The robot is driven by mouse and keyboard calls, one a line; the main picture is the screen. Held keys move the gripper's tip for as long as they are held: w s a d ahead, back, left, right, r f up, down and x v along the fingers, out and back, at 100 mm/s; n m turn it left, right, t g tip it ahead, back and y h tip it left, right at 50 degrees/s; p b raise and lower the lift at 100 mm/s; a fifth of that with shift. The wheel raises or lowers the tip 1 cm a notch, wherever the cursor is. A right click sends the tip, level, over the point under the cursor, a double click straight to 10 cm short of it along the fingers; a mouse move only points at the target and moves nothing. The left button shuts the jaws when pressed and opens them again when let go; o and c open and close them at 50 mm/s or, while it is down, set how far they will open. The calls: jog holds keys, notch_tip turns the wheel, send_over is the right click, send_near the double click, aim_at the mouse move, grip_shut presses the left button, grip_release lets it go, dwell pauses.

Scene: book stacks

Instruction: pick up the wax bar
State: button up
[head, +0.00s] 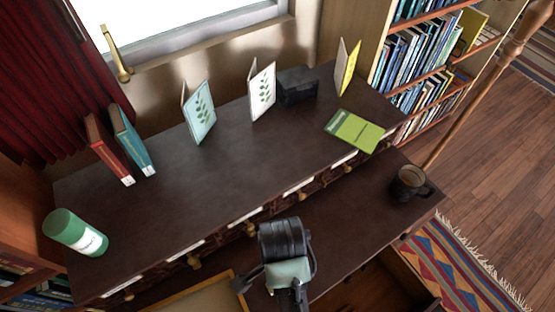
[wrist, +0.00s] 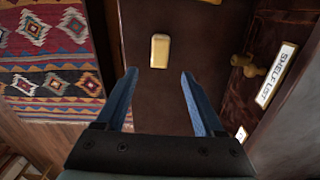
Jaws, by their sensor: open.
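The wax bar (wrist: 160,51) is a small cream-yellow block with rounded corners. In the wrist view it lies on the dark lower desk surface (wrist: 148,100), a little beyond my fingertips and roughly centred between them. My gripper (wrist: 158,74) is open, with its two blue fingers apart and nothing between them. In the head view I cannot make out the bar; my arm covers part of the lower desk surface at the bottom middle.
Labelled drawers with knobs (wrist: 243,62) rise on the wrist view's right. A dark mug (head: 410,183) stands on the lower surface's right end. Several books and a green canister (head: 75,232) stand on the upper desktop (head: 215,180). A patterned rug (wrist: 50,60) lies on the floor.

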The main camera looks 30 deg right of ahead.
notch_tip(320, 180, down, 4)
jog(key=shift+r, duration=0.25)
jog(key=shift+a+f, duration=0.2)
jog(key=shift+f, duration=1.15)
jog(key=shift+a+f, duration=0.2)
jog(key=shift+f, duration=1.1)
grip_shut()
